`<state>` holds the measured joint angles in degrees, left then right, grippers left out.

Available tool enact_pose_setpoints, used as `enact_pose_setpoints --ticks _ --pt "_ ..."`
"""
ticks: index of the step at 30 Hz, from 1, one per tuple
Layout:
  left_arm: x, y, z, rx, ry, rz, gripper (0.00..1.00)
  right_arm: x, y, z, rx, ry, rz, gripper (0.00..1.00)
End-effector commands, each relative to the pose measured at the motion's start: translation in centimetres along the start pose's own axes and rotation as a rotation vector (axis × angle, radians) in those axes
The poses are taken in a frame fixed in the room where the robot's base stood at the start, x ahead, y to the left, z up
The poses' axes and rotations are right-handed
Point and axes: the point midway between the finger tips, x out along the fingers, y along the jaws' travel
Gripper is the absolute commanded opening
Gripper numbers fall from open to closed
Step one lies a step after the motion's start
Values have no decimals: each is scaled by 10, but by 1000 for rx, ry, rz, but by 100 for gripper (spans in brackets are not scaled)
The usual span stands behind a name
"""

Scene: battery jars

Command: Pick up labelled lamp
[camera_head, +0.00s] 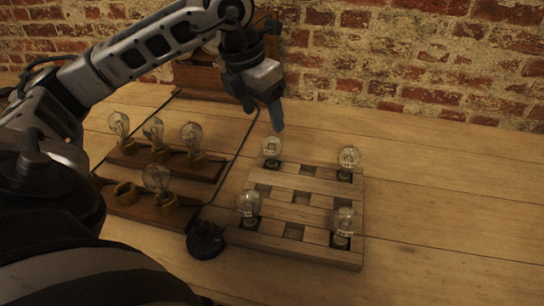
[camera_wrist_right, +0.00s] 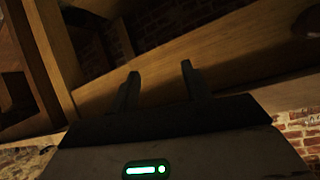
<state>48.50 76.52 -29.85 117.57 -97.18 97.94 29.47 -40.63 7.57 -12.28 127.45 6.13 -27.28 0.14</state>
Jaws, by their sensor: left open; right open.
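Clear glass lamps stand upright in a slatted wooden rack (camera_head: 285,182) in the head view: a back-left lamp (camera_head: 272,146), a back-right lamp (camera_head: 349,157), a front-left lamp (camera_head: 248,203) and a front-right lamp (camera_head: 343,220). Pale marks show on some bulbs, but I cannot read which one bears the label. My left gripper (camera_head: 276,118) points down just above and behind the back-left lamp, apart from it. It is open and empty. My right gripper (camera_wrist_right: 160,80) shows only in the right wrist view, open with nothing between its fingers.
Left of the rack, dark wooden socket boards (camera_head: 195,168) hold several more lamps, with some brass sockets empty. A round black knob (camera_head: 205,240) stands by the rack's front-left corner. A brick wall (camera_head: 430,55) closes the back. The table (camera_head: 450,205) is clear on the right.

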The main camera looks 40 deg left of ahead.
Motion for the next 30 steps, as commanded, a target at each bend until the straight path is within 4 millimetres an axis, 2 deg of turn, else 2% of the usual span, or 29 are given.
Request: enact_pose_setpoints --ticks 1,8,16,20,26,30 --pt "8 0 0 0 3 -1 66 0 0 0 -1 3 0 48" --pt "22 -2 1 1 1 -2 66 0 0 0 -4 4 -1 48" --pt "61 -6 4 0 2 -1 66 1 0 0 -5 4 -1 48" --pt "68 -6 4 1 1 -1 66 1 0 0 -6 4 -1 48" --pt "68 -6 4 1 0 -1 66 1 0 0 -6 4 -1 48" --pt "68 -6 4 1 0 -1 28 1 0 0 -6 4 -1 48"
